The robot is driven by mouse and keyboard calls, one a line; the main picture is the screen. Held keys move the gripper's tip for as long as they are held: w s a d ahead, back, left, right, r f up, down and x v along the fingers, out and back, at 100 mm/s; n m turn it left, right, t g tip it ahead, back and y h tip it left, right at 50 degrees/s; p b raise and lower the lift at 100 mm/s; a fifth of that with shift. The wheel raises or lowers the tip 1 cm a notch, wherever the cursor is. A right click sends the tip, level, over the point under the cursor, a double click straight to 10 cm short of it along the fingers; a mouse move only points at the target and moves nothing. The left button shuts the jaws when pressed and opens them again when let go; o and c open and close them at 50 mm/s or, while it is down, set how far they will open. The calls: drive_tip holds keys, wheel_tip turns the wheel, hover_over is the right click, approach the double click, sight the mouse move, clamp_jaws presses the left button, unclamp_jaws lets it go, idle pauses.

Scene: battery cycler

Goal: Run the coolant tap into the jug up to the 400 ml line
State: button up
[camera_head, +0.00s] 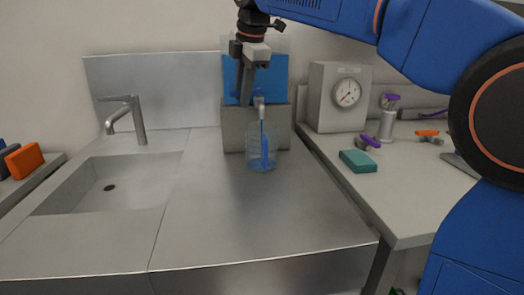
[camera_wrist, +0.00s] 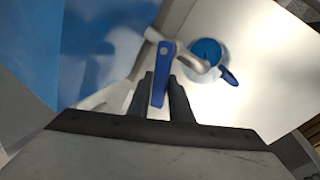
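The coolant tap (camera_wrist: 190,56) is a silver spout on the front of a blue and grey tank (camera_head: 238,128). Its blue lever (camera_wrist: 160,78) lies between the two dark fingers of my gripper (camera_wrist: 161,88), which are close together on either side of it. In the head view my gripper (camera_head: 247,88) reaches down to the tap. A clear jug (camera_head: 254,158) with a blue handle (camera_wrist: 229,76) stands upright under the spout. Blue coolant (camera_wrist: 206,50) shows inside the jug from above. The level marks are too small to read, and I cannot make out a stream.
A sink (camera_head: 75,190) with a faucet (camera_head: 125,115) is at the left. At the right, a side bench holds a dial gauge box (camera_head: 325,110), a teal block (camera_head: 358,161) and purple-topped fittings (camera_head: 368,141). The steel counter (camera_head: 240,225) in front of the jug is clear.

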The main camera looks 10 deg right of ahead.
drive_tip(key=shift+s+d+n+y, duration=0.15)
drive_tip(key=shift+s+n+y, duration=0.3)
drive_tip(key=shift+n, duration=0.65)
drive_tip(key=shift+d, duration=0.1)
drive_tip(key=shift+s+d+n+g, duration=0.3)
drive_tip(key=shift+n+g, duration=0.1)
drive_tip(key=shift+n, duration=0.6)
drive_tip(key=n, duration=0.1)
drive_tip(key=s+d+n+g+y, duration=0.1)
drive_tip(key=n, duration=0.1)
drive_tip(key=shift+n, duration=0.3)
drive_tip(key=shift+s+d+f+n, duration=0.1)
drive_tip(key=shift+s+n, duration=0.05)
drive_tip(key=shift+n, duration=0.15)
drive_tip(key=shift+d+f, duration=0.1)
drive_tip(key=shift+d, duration=0.05)
idle(4.8)
